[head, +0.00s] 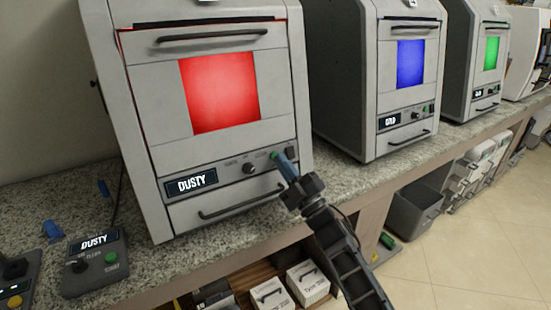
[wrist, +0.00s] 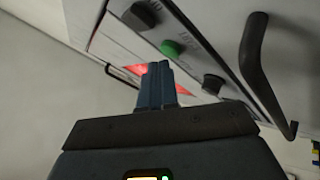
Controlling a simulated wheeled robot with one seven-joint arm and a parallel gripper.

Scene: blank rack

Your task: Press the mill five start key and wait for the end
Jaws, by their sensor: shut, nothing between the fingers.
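The nearest mill (head: 225,180) has a red-lit window and a display reading DUSTY. No mill number is readable on it. Its green start key (head: 274,155) sits on the front panel, right of a dark knob (head: 249,168). The green key also shows in the wrist view (wrist: 172,48), between two dark controls. My gripper (head: 283,163) is shut and empty, its fingers together and pointing at the panel beside the green key. In the wrist view the fingertips (wrist: 155,70) lie just below the key; I cannot tell whether they touch it.
A small control box (head: 95,265), also reading DUSTY with a green button, stands on the speckled counter (head: 345,165) at left. Blue-windowed (head: 405,75) and green-windowed (head: 480,60) mills stand further right. A bar handle (wrist: 262,75) projects close to my gripper. White boxes sit below the counter.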

